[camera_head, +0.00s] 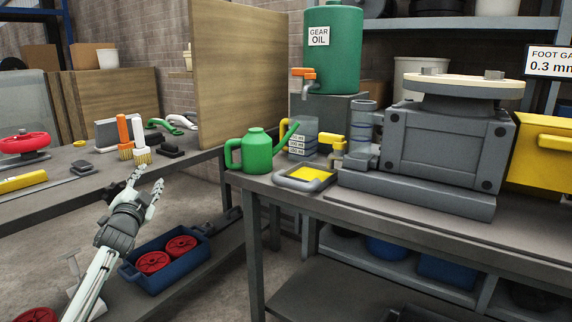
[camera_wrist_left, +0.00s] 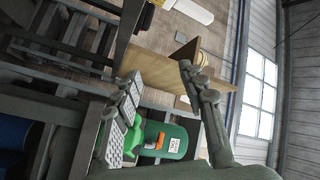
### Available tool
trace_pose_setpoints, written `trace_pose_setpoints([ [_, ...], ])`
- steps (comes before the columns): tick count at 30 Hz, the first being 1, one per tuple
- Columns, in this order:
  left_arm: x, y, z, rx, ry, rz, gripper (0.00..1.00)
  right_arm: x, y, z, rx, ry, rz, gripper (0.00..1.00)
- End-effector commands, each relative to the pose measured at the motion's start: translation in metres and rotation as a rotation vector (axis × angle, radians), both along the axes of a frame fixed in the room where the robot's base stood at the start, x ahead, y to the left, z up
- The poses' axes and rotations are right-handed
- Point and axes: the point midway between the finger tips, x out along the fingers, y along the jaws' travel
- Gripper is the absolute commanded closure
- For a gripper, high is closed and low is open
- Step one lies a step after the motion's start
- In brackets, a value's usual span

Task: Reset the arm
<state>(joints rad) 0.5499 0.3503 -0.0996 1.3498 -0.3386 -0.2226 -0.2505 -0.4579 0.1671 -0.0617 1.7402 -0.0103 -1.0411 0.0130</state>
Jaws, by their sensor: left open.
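My left gripper (camera_head: 140,186) is open and empty in the head view. It is in the air in front of the left bench, over the gap beside the right workbench. Its two fingers also show apart in the left wrist view (camera_wrist_left: 165,95), with nothing between them touching. A green watering-can-shaped oil can (camera_head: 257,150) stands on the right workbench's left corner, to the right of the gripper and apart from it. My right gripper is in neither view.
The right workbench (camera_head: 300,200) carries a grey machine (camera_head: 440,145), a yellow-lined tray (camera_head: 305,178) and a green gear oil tank (camera_head: 333,60). The left bench (camera_head: 60,200) holds brushes (camera_head: 124,135) and a red wheel (camera_head: 25,143). A blue crate (camera_head: 165,275) with red wheels sits low.

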Motion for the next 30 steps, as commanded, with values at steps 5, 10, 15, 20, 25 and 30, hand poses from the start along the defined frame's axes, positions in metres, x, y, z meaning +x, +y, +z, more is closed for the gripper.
trace_pose_setpoints([
  [5,-0.011,0.036,-0.084,-0.337,0.291,0.174,0.59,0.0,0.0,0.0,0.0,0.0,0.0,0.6],
  [10,-0.04,0.043,-0.148,-0.569,0.523,0.31,0.59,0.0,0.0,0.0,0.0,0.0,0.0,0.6],
  [15,-0.08,0.03,-0.212,-0.669,0.682,0.377,0.59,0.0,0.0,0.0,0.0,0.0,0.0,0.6],
  [20,-0.121,0.011,-0.271,-0.665,0.763,0.378,0.59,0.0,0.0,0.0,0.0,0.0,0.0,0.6],
  [25,-0.187,-0.015,-0.345,-0.668,0.876,0.383,0.59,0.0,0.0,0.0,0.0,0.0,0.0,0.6],
  [30,-0.285,-0.045,-0.422,-0.68,1.018,0.395,0.59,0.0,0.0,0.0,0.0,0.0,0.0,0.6],
])
